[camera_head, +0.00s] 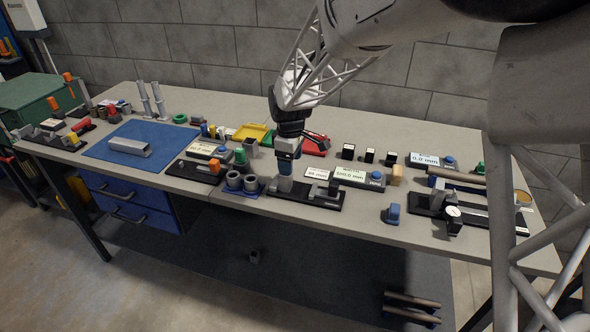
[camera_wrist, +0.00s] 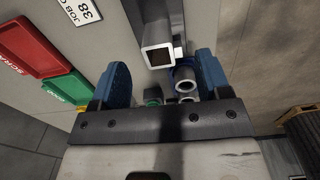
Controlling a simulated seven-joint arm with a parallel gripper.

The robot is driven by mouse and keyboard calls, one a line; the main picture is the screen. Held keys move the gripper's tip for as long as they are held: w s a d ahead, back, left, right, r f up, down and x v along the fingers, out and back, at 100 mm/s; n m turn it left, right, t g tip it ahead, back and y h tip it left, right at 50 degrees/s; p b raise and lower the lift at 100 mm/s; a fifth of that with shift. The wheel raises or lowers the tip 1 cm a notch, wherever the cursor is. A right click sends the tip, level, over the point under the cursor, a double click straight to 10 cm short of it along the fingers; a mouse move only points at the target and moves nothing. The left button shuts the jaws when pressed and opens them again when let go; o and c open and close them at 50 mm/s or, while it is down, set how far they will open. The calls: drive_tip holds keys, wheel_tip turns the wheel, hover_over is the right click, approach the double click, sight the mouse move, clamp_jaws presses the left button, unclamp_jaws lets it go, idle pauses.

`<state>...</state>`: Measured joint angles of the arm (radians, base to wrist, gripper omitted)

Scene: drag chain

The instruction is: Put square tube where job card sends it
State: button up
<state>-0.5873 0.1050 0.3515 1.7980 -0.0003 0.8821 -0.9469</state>
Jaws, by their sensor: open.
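The square tube, grey and hollow with a dark square opening, shows in the wrist view (camera_wrist: 158,54) ahead of and between my gripper's fingers. In the head view a grey square piece (camera_head: 285,184), apparently the same tube, is at the left of a black base (camera_head: 322,197). My gripper (camera_head: 287,162) is just above it, blue fingers apart and pointing down. In the wrist view my gripper (camera_wrist: 162,78) is open, with a gap on each side of the tube; contact cannot be told. The job card (camera_head: 317,173) reads 38 mm; part of it also shows in the wrist view (camera_wrist: 80,12).
A blue holder (camera_head: 248,192) with two round grey tubes stands close left. Yellow (camera_head: 252,133) and red (camera_head: 315,146) trays lie behind; the red one is marked SCRAP. A display box (camera_head: 352,174) stands right. A grey channel (camera_head: 129,147) lies on the blue mat (camera_head: 105,151).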

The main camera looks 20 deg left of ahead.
sight(287, 181)
drive_tip(key=shift+w+a+f, duration=0.1)
drive_tip(key=shift+a+f, duration=0.35)
drive_tip(key=shift+a, duration=0.25)
drive_tip(key=shift+f, duration=1.25)
drive_tip(key=shift+w+f, duration=0.2)
drive_tip(key=shift+f, duration=2.45)
drive_tip(key=c, duration=1.3)
